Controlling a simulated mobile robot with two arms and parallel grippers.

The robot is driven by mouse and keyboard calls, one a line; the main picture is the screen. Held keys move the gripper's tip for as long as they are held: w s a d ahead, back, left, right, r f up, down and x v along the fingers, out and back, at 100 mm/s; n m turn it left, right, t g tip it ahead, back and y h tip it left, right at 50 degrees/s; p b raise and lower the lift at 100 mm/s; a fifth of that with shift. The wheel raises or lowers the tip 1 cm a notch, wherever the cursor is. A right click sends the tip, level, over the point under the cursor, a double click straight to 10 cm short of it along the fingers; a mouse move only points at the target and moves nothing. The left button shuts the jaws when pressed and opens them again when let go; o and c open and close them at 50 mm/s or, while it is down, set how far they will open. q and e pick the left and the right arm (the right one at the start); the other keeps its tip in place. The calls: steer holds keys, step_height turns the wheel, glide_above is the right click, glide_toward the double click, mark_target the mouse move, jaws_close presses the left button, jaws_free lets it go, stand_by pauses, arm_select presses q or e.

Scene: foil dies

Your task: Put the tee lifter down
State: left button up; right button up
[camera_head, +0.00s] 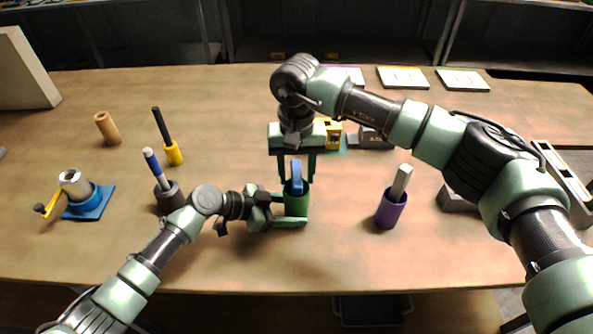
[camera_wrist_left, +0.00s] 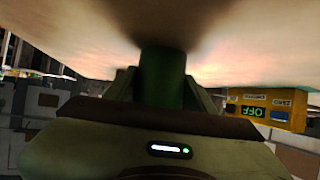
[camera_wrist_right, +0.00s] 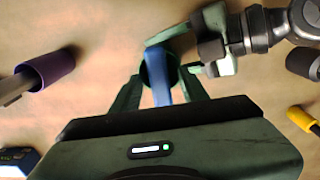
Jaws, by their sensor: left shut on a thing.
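A blue tool (camera_head: 297,176), which may be the tee lifter, stands in a green cup (camera_head: 297,203) near the table's middle. It also shows in the right wrist view (camera_wrist_right: 159,85). My left gripper (camera_head: 291,207) is shut on the green cup from the left, low over the table. The cup shows between its fingers in the left wrist view (camera_wrist_left: 162,78). My right gripper (camera_head: 297,176) points down over the cup. Its fingers stand apart on either side of the blue tool, with gaps visible in the right wrist view. The tool's lower end is hidden in the cup.
A purple cup (camera_head: 391,210) with a grey bar stands to the right. A dark cup (camera_head: 169,196), a yellow cup (camera_head: 173,153), a tan cylinder (camera_head: 107,128) and a blue-based fixture (camera_head: 91,203) stand left. A yellow box (camera_head: 333,132) is behind my right gripper. White cards lie at the back.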

step_height(320, 180, up, 13)
steer(key=shift+r, duration=0.15)
stand_by(0.6)
arm_select(q)
steer(key=o, duration=1.1)
steer(key=shift+c, duration=0.2)
steer(key=v, duration=1.2)
steer(key=shift+f, duration=0.1)
steer(key=shift+s, duration=0.1)
